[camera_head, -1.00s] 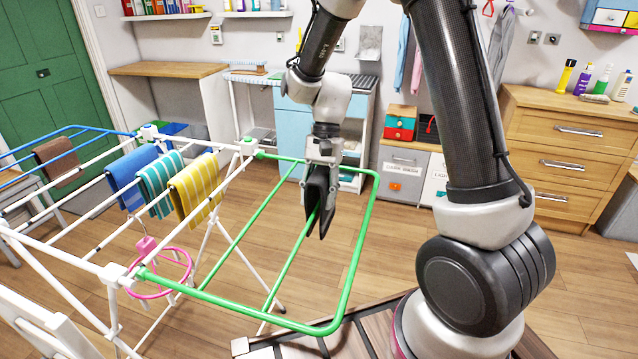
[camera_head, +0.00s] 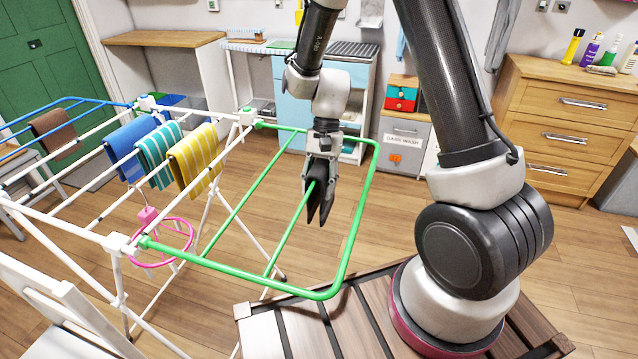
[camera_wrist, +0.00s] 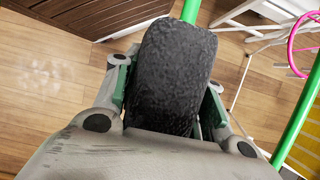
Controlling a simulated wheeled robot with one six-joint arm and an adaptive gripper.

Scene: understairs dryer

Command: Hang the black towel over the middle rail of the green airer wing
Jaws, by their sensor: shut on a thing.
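My gripper (camera_head: 321,168) points down over the green airer wing (camera_head: 340,275) and is shut on the black towel (camera_head: 317,207). The towel hangs as a narrow folded strip with two pointed tails below the jaws. It meets the wing's middle rail (camera_head: 284,240), with the tails seeming to straddle it; the contact is partly hidden. In the wrist view the towel (camera_wrist: 172,80) fills the space between the fingers, and a green rail (camera_wrist: 190,10) comes out beyond its top edge.
Blue, teal-striped and yellow-striped towels (camera_head: 195,160) hang on the white airer part, with a brown one (camera_head: 55,135) on the far blue wing. A pink ring hanger (camera_head: 165,262) hangs below. Drawers (camera_head: 575,125) stand at right. The wing's other rails are bare.

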